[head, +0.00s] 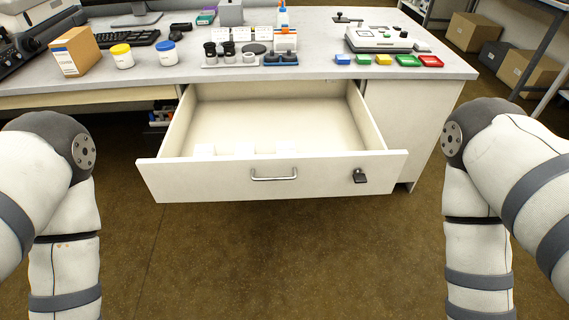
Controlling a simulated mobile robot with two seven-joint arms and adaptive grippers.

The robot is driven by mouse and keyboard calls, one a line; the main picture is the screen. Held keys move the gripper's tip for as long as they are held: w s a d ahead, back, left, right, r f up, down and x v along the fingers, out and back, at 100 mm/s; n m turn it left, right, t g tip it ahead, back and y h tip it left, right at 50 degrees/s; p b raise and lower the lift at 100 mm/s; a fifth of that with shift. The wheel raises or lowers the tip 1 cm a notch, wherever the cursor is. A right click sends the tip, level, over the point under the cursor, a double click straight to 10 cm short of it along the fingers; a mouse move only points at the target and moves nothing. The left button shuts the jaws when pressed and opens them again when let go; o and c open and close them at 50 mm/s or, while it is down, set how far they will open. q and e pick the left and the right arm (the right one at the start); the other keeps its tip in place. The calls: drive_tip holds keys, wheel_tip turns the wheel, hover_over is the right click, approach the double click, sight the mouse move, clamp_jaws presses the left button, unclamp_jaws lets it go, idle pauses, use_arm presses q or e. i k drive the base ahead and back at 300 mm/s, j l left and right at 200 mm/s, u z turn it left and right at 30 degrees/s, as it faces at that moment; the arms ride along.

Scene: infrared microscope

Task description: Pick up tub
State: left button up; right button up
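Two small white tubs stand upright on the left part of the desk. One is a tub with a yellow lid (123,57), and just right of it is a tub with a blue lid (168,54). They stand apart, near the desk's front edge, and nothing holds them. My two arms hang low at the left and right edges of the picture. Both grippers are outside the picture, so their state is hidden.
An open drawer (370,165) juts out below the desk (330,58), with a few white pieces near its front wall. A cardboard box (76,50) stands left of the tubs. Jars (211,50), coloured trays (408,60) and a keyboard (128,38) are on the desk.

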sight(123, 57)
drive_tip(key=i+j+u, duration=0.15)
drive_tip(key=j, duration=0.2)
drive_tip(key=j+u, duration=0.1)
drive_tip(key=j, duration=0.3)
drive_tip(key=i+j+u, duration=0.15)
drive_tip(key=j, duration=0.2)
drive_tip(key=i+j+u, duration=0.1)
drive_tip(key=i+j, duration=0.1)
drive_tip(key=j, duration=0.15)
